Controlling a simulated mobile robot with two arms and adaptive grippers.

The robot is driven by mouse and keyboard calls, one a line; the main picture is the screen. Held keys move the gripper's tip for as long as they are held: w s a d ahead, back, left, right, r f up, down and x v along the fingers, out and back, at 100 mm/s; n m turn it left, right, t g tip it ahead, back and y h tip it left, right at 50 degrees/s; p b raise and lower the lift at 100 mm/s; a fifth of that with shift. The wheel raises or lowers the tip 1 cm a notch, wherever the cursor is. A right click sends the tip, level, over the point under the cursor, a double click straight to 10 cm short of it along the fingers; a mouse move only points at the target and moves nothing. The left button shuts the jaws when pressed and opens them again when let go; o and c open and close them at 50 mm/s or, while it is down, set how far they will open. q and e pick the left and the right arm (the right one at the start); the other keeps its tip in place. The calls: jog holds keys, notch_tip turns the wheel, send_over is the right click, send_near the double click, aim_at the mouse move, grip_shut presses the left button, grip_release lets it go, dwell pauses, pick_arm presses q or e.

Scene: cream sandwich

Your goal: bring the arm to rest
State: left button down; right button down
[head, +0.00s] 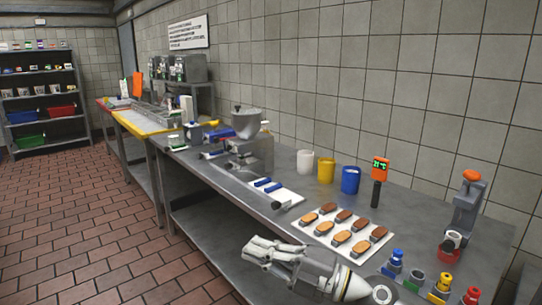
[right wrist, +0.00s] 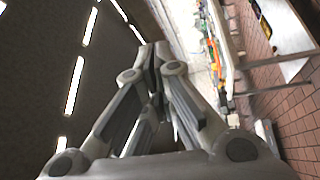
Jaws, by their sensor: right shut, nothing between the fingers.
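My right gripper (head: 262,249) is at the front edge of the grey metal table (head: 225,187) in the head view, its fingers pointing left. It is shut and empty. In the right wrist view the two fingers (right wrist: 158,62) are together with nothing between them. My left gripper is in neither view. A white tray (head: 311,235) with several small brown cakes or biscuits, some lighter and some darker, lies on the table just behind my right gripper. The gripper looks apart from the tray, though its height above the table is hard to tell.
White, yellow and blue cups (head: 325,171) stand along the wall. An orange-topped thermometer (head: 380,170) stands right of them. A grey machine (head: 245,140), a white board with blue-handled tools (head: 270,190), small coloured bottles (head: 441,288) and a grey press (head: 463,212) are also on the table.

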jog(key=w+d+f+m+t+h, duration=0.2)
jog(key=d+m+t+h, duration=1)
jog(key=m, duration=0.6)
jog(key=s+d+f+m+g+h, duration=0.2)
jog(key=d+f+m+h, duration=0.15)
jog(key=f, duration=0.35)
jog(key=s+d+f+m+g+h, duration=0.2)
jog(key=s+d+f+m+h, duration=0.1)
jog(key=d+f+m, duration=0.3)
jog(key=s+d+f+g, duration=0.1)
jog(key=s+f+g, duration=0.5)
jog(key=s+f, duration=0.45)
jog(key=s+f+g, duration=0.6)
jog(key=s+f, duration=0.1)
jog(key=s, duration=0.7)
notch_tip(320, 180, down, 24)
jog(key=s+g+p, duration=0.2)
jog(key=s+d+f+p, duration=0.1)
jog(key=s+d+f, duration=0.2)
jog(key=s+f, duration=1.2)
jog(key=shift+s+g, duration=0.4)
jog(key=shift+s, duration=0.4)
